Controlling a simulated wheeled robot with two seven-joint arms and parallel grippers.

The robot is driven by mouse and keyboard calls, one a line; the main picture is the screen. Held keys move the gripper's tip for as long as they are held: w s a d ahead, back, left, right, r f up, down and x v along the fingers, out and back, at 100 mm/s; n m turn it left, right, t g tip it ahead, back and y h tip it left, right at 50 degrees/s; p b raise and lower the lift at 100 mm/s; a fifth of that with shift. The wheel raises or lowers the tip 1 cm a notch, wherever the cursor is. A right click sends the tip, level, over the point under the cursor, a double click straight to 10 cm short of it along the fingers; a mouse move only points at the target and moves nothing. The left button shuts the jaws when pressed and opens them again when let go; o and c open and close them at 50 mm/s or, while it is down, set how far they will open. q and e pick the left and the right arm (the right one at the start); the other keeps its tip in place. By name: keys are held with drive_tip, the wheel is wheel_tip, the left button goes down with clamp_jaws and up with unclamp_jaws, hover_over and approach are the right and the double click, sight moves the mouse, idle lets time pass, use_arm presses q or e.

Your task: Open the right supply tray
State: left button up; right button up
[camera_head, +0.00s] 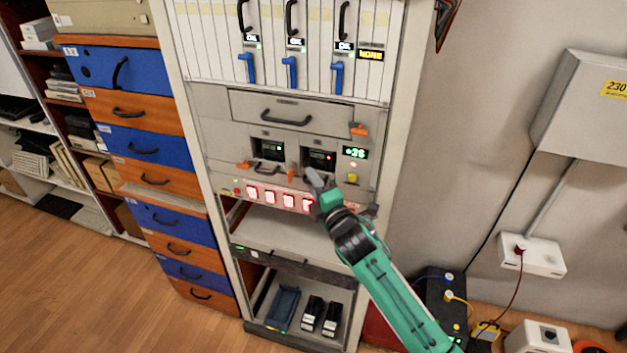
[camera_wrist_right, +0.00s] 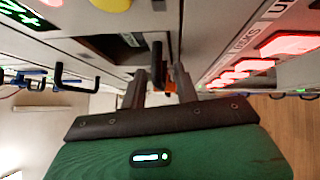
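The right supply tray (camera_head: 322,157) is the right one of two grey units side by side in the rack, with a dark recessed window. It looks closed, flush with the front. My right gripper (camera_head: 313,180) is at its lower front and hides its handle in the head view. In the right wrist view, my right gripper (camera_wrist_right: 160,88) has its fingers apart. A dark bar, perhaps the tray's handle (camera_wrist_right: 157,66), shows between and beyond the fingertips, with an orange latch (camera_wrist_right: 171,78) beside it. I cannot tell whether they touch. My left gripper is not in view.
The left supply tray (camera_head: 270,150) is closed beside it. Red lit switches (camera_head: 270,196) run just below. A green display (camera_head: 355,152) and yellow button (camera_head: 352,178) sit to the right. An open shelf (camera_head: 275,228) lies underneath. A wall box (camera_head: 590,110) is far right.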

clamp_jaws()
drive_tip(key=s+a, duration=0.3)
drive_tip(key=s, duration=0.7)
drive_tip(key=s+a, duration=0.3)
drive_tip(key=s, duration=0.6)
drive_tip(key=shift+s+a+r+p, duration=0.15)
drive_tip(key=shift+s+a+p, duration=0.1)
drive_tip(key=shift+s+p, duration=0.15)
unclamp_jaws()
